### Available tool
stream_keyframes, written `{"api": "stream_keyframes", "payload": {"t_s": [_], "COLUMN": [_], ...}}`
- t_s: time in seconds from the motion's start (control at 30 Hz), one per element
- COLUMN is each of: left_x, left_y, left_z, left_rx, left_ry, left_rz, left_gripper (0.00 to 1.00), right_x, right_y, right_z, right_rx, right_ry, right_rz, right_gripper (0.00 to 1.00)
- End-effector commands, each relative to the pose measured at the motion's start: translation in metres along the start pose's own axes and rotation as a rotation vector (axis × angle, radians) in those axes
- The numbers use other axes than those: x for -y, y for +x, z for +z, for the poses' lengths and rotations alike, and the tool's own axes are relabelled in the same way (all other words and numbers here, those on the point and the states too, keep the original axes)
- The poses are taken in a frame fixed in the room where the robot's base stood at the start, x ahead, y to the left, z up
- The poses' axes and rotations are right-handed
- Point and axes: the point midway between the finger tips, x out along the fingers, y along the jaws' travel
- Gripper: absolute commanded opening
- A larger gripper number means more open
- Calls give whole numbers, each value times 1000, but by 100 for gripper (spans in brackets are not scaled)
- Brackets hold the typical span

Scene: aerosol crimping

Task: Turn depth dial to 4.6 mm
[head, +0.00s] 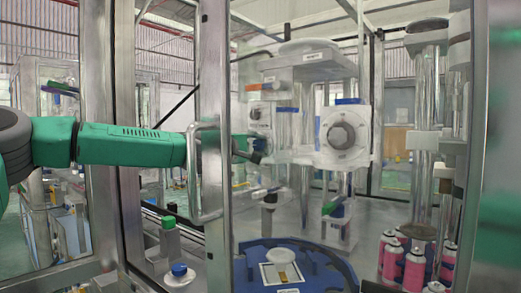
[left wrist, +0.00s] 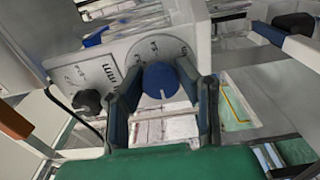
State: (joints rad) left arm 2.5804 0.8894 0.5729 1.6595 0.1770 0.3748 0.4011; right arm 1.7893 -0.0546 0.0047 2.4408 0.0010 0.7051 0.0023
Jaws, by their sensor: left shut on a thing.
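A blue dial (left wrist: 160,80) with a white pointer line sits on a grey scale plate (left wrist: 150,48) in the left wrist view. Numbers run around it, too small to read surely. My left gripper (left wrist: 158,88) has one finger on each side of the dial and is shut on it. In the head view my left arm reaches through the door frame, and the left gripper (head: 254,148) is at the left side of the crimping head (head: 310,66). The dial is hard to make out there. My right gripper is not in view.
A black knob (left wrist: 88,103) sits left of the blue dial. A door handle (head: 196,172) and its post stand close by my left arm. A large grey round knob (head: 342,135) faces front. Below are a blue round table (head: 345,272) and pink cans (head: 414,268).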

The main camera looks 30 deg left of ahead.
Motion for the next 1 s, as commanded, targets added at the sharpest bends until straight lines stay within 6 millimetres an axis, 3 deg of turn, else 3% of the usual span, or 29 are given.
{"api": "stream_keyframes", "payload": {"t_s": [0.5, 0.53, 0.57, 1.0], "left_x": [2, 2, 2, 0], "left_y": [0, 0, 0, -6], "left_z": [-5, -5, -5, 1], "left_rx": [-9, -9, -9, -2], "left_ry": [-21, -21, -21, -15], "left_rz": [-1, -2, -2, -1], "left_gripper": [0, 39, 49, 49], "right_x": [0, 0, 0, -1], "right_y": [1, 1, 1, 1], "right_z": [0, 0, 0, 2], "right_rx": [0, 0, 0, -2], "right_ry": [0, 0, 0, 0], "right_rz": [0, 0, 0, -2], "right_gripper": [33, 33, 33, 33]}}
